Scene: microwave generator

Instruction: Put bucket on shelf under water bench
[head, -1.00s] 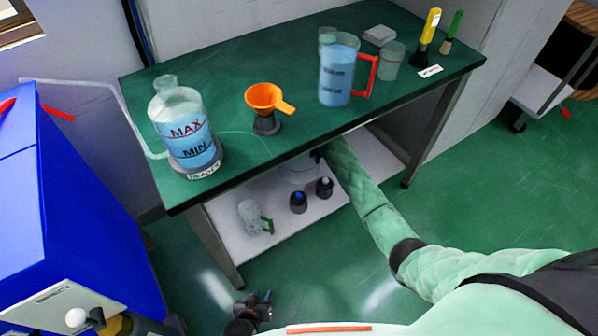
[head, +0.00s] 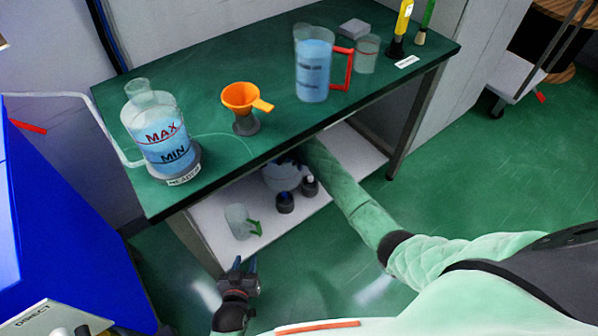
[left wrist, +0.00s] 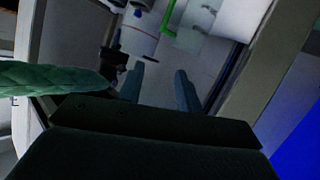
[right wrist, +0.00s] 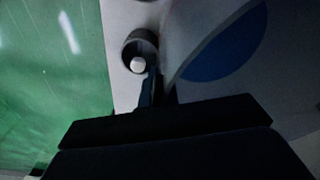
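The pale bucket (head: 284,178) stands on the white lower shelf (head: 208,208) under the green bench (head: 200,85), partly hidden by the bench edge and my right arm. In the right wrist view the bucket's grey wall (right wrist: 185,40) is close, with a blue patch beside it. My right gripper (right wrist: 158,88) appears shut on its rim, its fingers close together. In the head view that gripper is hidden under the bench. The bucket also shows in the left wrist view (left wrist: 137,38). My left gripper (head: 240,270) is open and empty in front of the shelf; its fingers (left wrist: 160,80) are apart.
A clear jug with a green handle (head: 238,222) and two dark-based bottles (head: 285,202) stand on the shelf near the bucket. The MAX/MIN water bottle (head: 160,130), orange funnel (head: 240,98) and red-handled pitcher (head: 313,70) stand on top. A blue machine (head: 60,240) is left.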

